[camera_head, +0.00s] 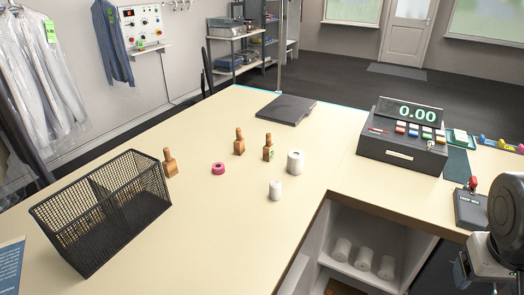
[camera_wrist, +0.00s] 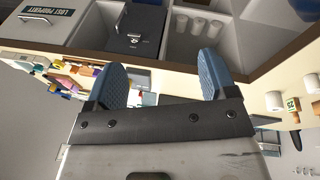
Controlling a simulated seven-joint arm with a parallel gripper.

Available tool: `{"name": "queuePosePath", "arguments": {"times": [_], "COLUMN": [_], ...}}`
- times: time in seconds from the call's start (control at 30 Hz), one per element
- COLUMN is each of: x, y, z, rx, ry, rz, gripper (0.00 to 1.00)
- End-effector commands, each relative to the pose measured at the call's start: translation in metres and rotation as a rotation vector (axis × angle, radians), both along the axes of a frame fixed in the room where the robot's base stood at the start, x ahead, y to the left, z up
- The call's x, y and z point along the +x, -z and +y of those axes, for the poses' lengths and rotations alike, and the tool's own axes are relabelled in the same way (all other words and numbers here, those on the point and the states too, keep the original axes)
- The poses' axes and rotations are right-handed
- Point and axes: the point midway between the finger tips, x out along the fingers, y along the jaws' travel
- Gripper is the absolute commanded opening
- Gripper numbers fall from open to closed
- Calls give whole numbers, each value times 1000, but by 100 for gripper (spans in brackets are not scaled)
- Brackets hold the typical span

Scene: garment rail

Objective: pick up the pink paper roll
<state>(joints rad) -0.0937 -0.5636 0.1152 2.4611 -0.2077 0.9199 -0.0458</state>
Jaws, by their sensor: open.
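The pink paper roll (camera_head: 218,168) is a small, low ring on the cream counter, between the wooden-handled stamps and right of the wire basket. I cannot make it out in the wrist view. My gripper (camera_wrist: 163,82) is open and empty, with its two blue-padded fingers spread apart. In the head view my arm shows at the far right edge, well away from the pink roll.
A black wire basket (camera_head: 105,208), wooden stamps (camera_head: 239,142), a large white roll (camera_head: 295,162) and a smaller white roll (camera_head: 275,190) stand near. A cash register (camera_head: 403,138) and card terminal (camera_head: 471,209) are right. A dark flat pad (camera_head: 286,109) lies behind.

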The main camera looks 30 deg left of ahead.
Motion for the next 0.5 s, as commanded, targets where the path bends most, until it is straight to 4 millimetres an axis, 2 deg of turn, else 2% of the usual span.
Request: {"name": "queuePosePath", "arguments": {"times": [0.27,0.5], "x": [62,116], "y": [-1,1], "z": [27,66], "rx": [-228,-424], "ry": [-311,-587], "rz": [15,14], "gripper": [78,78]}}
